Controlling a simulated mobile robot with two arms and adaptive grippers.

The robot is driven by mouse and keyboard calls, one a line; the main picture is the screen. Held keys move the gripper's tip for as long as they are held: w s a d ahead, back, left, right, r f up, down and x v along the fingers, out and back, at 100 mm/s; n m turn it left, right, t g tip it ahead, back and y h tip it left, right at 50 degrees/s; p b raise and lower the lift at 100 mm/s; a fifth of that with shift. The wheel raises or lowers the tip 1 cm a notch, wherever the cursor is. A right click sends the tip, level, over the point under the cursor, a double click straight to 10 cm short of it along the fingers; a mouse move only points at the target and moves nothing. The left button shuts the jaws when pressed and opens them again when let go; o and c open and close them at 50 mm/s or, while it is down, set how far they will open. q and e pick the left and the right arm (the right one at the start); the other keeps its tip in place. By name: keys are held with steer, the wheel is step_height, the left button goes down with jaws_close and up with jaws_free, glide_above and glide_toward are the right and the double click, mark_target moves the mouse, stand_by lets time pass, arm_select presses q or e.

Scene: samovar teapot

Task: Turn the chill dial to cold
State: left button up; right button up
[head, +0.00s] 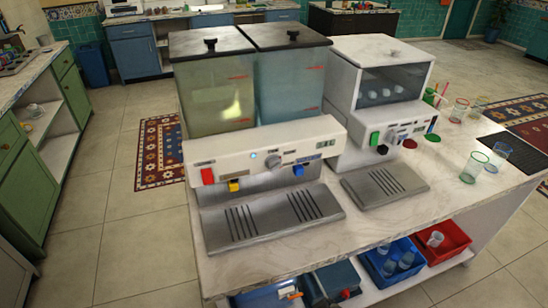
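A drink dispenser with two clear lidded tanks (292,85) stands on the counter. Its white front panel (225,149) carries a round grey dial (273,161) near the middle, beside a small lit blue light. I cannot read the dial's marks or tell where it points. Red (207,176), yellow (233,186) and blue (298,170) taps hang below the panel. The white machine to the right (370,88) also has a small grey knob (391,137) and a green tap (374,139). Neither of my grippers is in view.
Metal drip trays (270,222) lie before the machines. Clear glasses (473,166) stand at the counter's right, near a dark mat (516,152). Blue (392,262) and red (441,242) bins sit on the lower shelf. The floor at left is open.

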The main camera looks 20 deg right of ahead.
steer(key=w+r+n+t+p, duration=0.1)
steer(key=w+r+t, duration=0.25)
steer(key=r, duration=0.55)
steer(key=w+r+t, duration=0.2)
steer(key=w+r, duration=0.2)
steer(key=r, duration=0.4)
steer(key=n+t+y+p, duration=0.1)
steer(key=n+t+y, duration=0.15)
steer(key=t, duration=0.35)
glide_toward(277, 169)
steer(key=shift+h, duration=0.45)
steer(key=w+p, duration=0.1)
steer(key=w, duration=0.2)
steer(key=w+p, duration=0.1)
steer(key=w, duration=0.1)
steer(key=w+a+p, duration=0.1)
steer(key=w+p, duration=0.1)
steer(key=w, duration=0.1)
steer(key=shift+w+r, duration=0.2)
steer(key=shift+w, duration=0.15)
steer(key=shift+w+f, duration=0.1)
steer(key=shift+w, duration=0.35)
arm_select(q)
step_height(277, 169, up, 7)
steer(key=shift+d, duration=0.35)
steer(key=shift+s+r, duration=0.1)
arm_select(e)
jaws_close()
